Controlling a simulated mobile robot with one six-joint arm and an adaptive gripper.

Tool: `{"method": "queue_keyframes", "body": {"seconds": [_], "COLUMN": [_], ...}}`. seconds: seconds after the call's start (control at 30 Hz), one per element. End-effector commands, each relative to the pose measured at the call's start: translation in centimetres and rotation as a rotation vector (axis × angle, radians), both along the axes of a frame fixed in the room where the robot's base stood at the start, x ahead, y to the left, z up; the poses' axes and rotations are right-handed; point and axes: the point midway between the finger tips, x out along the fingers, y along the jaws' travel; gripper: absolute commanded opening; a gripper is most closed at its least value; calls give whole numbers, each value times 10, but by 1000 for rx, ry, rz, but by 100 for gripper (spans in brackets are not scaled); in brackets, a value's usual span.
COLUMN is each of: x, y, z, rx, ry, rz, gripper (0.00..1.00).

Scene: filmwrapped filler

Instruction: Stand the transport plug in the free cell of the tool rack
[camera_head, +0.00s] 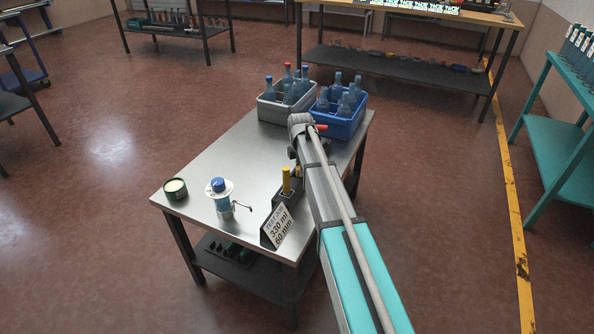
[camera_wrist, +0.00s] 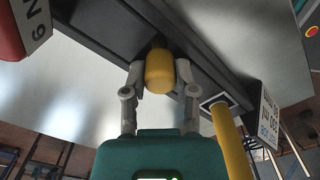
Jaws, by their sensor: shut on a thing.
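The tool rack (camera_head: 285,203) is a dark, narrow block near the table's front right edge. One yellow cylinder (camera_head: 286,180) stands upright in it; it also shows in the wrist view (camera_wrist: 231,148), in a square pale-rimmed cell. In the wrist view my gripper (camera_wrist: 158,78) is shut on a second yellow, round-ended piece, the transport plug (camera_wrist: 159,70), one finger at each side. The plug is over the dark rack, in line with the occupied cell. Its far end is hidden, so I cannot tell whether it is in a cell.
A sign (camera_head: 278,227) stands at the rack's front. A blue-topped dispenser (camera_head: 219,193) and a round tin (camera_head: 174,188) stand to the left. Grey (camera_head: 272,108) and blue (camera_head: 344,124) bottle crates fill the back. A red labelled thing (camera_wrist: 14,35) is at the wrist view's upper left. The table's middle is clear.

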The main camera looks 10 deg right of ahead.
Motion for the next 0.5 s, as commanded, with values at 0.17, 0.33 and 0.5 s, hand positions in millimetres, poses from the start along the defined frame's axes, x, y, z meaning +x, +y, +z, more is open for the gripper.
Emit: {"method": "queue_keyframes", "body": {"seconds": [0.17,0.33,0.5], "x": [0,0,0], "y": [0,0,0], "z": [-4,-3,-3], "rx": [0,0,0], "ry": [0,0,0], "rz": [0,0,0], "gripper": [12,63,72]}}
